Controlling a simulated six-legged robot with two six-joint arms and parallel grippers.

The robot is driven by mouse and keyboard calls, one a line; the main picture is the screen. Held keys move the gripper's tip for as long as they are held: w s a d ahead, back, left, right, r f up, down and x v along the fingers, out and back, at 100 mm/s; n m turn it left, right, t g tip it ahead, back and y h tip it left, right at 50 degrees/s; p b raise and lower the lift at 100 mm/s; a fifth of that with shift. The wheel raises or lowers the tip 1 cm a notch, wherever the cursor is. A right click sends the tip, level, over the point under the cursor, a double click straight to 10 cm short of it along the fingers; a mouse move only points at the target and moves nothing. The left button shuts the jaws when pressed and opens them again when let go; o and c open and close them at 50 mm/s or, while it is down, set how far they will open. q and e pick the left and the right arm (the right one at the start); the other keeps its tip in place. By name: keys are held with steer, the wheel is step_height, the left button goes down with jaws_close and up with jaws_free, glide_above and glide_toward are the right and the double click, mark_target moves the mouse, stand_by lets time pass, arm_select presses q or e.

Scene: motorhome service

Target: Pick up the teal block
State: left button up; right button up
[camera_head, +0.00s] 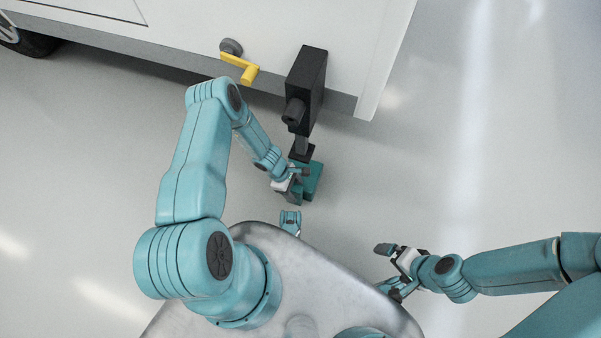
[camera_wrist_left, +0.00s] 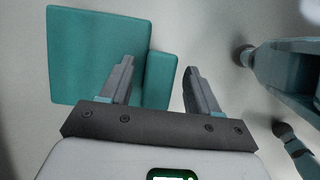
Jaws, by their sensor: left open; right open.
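The teal block (camera_head: 314,181) is on the floor below the black leg of the motorhome. My left gripper (camera_head: 296,182) is at its near left side and covers part of it. In the left wrist view the block shows as a large teal face (camera_wrist_left: 90,50) with a smaller teal part (camera_wrist_left: 160,78) beside it. My left gripper (camera_wrist_left: 157,65) is open there, one finger in front of the teal, the other over the floor past its right edge. Contact cannot be told. My right gripper (camera_head: 390,271) is open and empty, away to the right.
The black leg unit (camera_head: 306,78) hangs from the motorhome side (camera_head: 330,30), its dark foot (camera_head: 301,153) close above or against the block; which, I cannot tell. The floor to the right (camera_head: 440,150) is clear.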

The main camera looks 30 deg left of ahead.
arm_select(q)
jaws_close()
steer(key=shift+w+r, duration=0.1)
steer(key=shift+r, duration=0.1)
